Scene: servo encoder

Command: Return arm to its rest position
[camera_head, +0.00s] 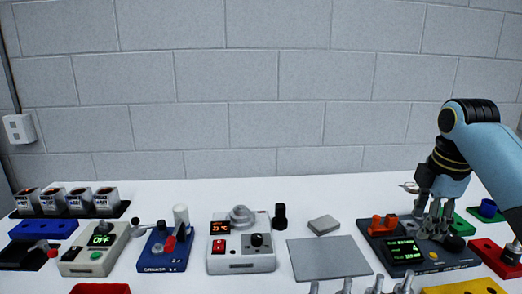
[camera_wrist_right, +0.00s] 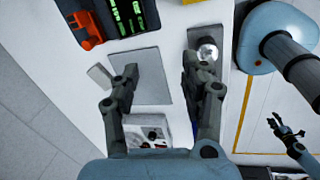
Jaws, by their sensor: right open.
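The dark encoder unit (camera_head: 437,259) stands at the right of the table in the head view. It has a green-lit screen (camera_head: 404,251) with a 4 on it and orange parts at its left. Its screen and orange part also show at the top of the right wrist view (camera_wrist_right: 130,17). My right gripper (camera_head: 436,232) is open and hangs over the unit's right side, hiding part of it; contact cannot be judged. In the wrist view its fingers (camera_wrist_right: 165,80) are spread with nothing between them. My left gripper (camera_wrist_right: 287,133) is small at the wrist view's right; its jaws are unclear.
A grey plate (camera_head: 330,259) and small grey block (camera_head: 323,225) lie left of the unit. A white box with a red switch (camera_head: 241,259) stands further left. Red (camera_head: 495,258) and green (camera_head: 457,225) blocks flank the gripper's right.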

